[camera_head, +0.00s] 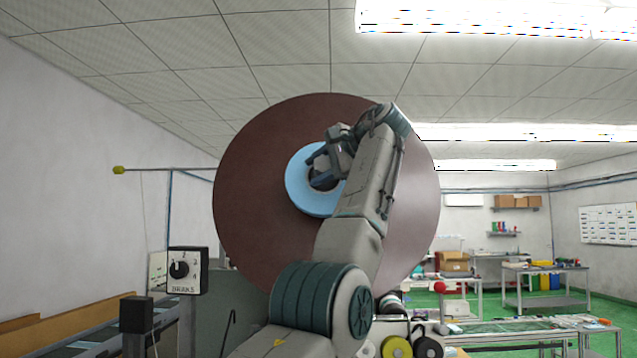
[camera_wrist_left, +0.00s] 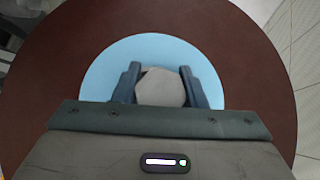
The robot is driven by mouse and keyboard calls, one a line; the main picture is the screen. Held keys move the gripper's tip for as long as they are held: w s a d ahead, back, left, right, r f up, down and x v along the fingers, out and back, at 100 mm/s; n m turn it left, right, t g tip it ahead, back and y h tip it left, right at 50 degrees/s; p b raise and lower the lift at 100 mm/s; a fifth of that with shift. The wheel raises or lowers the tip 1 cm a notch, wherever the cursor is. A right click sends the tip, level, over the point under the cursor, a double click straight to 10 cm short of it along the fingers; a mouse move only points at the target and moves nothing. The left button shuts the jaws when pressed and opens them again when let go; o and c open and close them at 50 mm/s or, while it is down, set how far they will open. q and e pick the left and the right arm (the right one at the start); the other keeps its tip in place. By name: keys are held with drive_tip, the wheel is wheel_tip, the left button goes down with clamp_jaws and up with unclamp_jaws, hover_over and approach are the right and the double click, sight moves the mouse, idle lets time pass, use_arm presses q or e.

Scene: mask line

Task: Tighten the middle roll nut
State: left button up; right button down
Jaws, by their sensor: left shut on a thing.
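A large dark red-brown roll disc (camera_head: 260,180) stands upright in the middle of the head view. A light blue ring (camera_head: 298,192) is at its centre. In the left wrist view the blue ring (camera_wrist_left: 110,65) surrounds a grey hexagonal nut (camera_wrist_left: 162,88), with the brown disc (camera_wrist_left: 60,50) around it. My left gripper (camera_head: 322,178) is at the roll's centre in the head view. In the left wrist view its fingers (camera_wrist_left: 160,88) are shut on the nut, one on each side. The nut is hidden behind the gripper in the head view. My right gripper is not in view.
A dial switch box (camera_head: 188,270) stands at the lower left, and a thin rod with a yellow tip (camera_head: 118,170) reaches in from the left. Worktables (camera_head: 545,298) with items stand at the right on a green floor.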

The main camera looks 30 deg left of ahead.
use_arm(q)
drive_tip(key=m+y+b, duration=0.2)
drive_tip(key=b, duration=0.1)
drive_tip(key=shift+t, duration=0.3)
drive_tip(key=shift+r+m+t+y+b, duration=0.2)
drive_tip(key=shift+m+t+y+b, duration=0.2)
drive_tip(key=shift+m+y+b, duration=0.4)
drive_tip(key=o, duration=1)
drive_tip(key=shift+w+a, duration=0.1)
drive_tip(key=shift+w, duration=0.05)
drive_tip(key=shift+d, duration=0.5)
drive_tip(key=b+v, duration=0.2)
drive_tip(key=v, duration=0.7)
drive_tip(key=shift+s+d+r, duration=0.15)
drive_tip(key=shift+s+d, duration=0.05)
drive_tip(key=shift+d, duration=0.15)
